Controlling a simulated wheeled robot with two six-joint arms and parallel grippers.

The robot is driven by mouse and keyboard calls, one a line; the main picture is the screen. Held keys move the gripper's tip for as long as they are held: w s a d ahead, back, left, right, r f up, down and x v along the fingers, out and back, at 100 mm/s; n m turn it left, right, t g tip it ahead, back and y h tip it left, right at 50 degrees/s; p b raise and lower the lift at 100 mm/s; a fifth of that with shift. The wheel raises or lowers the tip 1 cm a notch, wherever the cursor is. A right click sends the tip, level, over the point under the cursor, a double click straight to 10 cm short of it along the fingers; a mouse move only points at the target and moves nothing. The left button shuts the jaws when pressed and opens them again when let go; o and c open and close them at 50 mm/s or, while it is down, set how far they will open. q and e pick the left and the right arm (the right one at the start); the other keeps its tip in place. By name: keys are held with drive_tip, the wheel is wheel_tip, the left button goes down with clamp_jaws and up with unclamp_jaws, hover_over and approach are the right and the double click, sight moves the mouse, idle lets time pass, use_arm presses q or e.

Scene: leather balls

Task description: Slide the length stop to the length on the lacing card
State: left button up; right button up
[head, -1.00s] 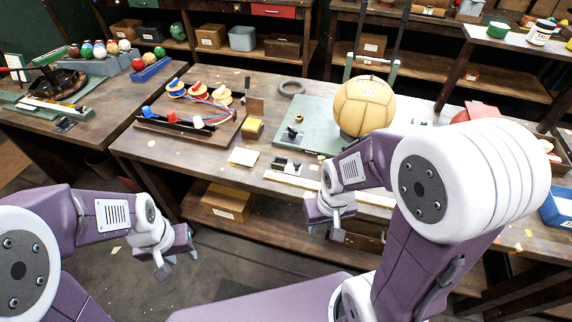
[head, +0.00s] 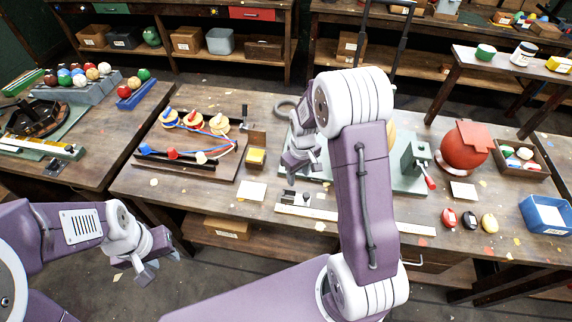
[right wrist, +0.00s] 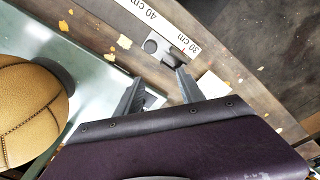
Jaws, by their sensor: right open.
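In the right wrist view the stop (right wrist: 175,53) sits on the ruler (right wrist: 172,22) near the 30 cm print. A blank-looking pale card (head: 252,190) lies left of the stop; I cannot tell whether it is the lacing card, and no writing is readable. My right gripper (head: 294,170) is open and empty above and behind the stop; its two fingers (right wrist: 160,90) point toward it, apart from it. My left gripper (head: 150,268) hangs off the table's front; its jaw opening is unclear.
A tan leather ball (right wrist: 32,105) on a green plate (right wrist: 92,75) stands beside my right gripper. A red ball (head: 466,148), a second card (head: 463,190) and a blue tray (head: 545,214) are right.

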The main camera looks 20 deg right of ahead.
sight(306, 194)
drive_tip(key=shift+m+g, duration=0.4)
drive_tip(key=shift+g, duration=0.2)
drive_tip(key=f+p, duration=0.1)
drive_tip(key=s+d+f+p, duration=0.1)
drive_tip(key=f, duration=0.1)
drive_tip(key=s+d+f+p, duration=0.1)
drive_tip(key=f, duration=0.1)
drive_tip(key=shift+s, duration=0.2)
wheel_tip(306, 194, down, 2)
drive_tip(key=shift+s+d+f+p, duration=0.15)
drive_tip(key=shift+f+p, duration=0.1)
drive_tip(key=shift+p, duration=0.2)
drive_tip(key=shift+s+f, duration=0.1)
drive_tip(key=shift+f, duration=0.25)
use_arm(q)
wheel_tip(306, 194, up, 7)
drive_tip(key=s, duration=0.1)
drive_tip(key=shift+s+d, duration=0.15)
drive_tip(key=shift+d, duration=0.1)
drive_tip(key=shift+a, duration=0.1)
use_arm(e)
clamp_jaws()
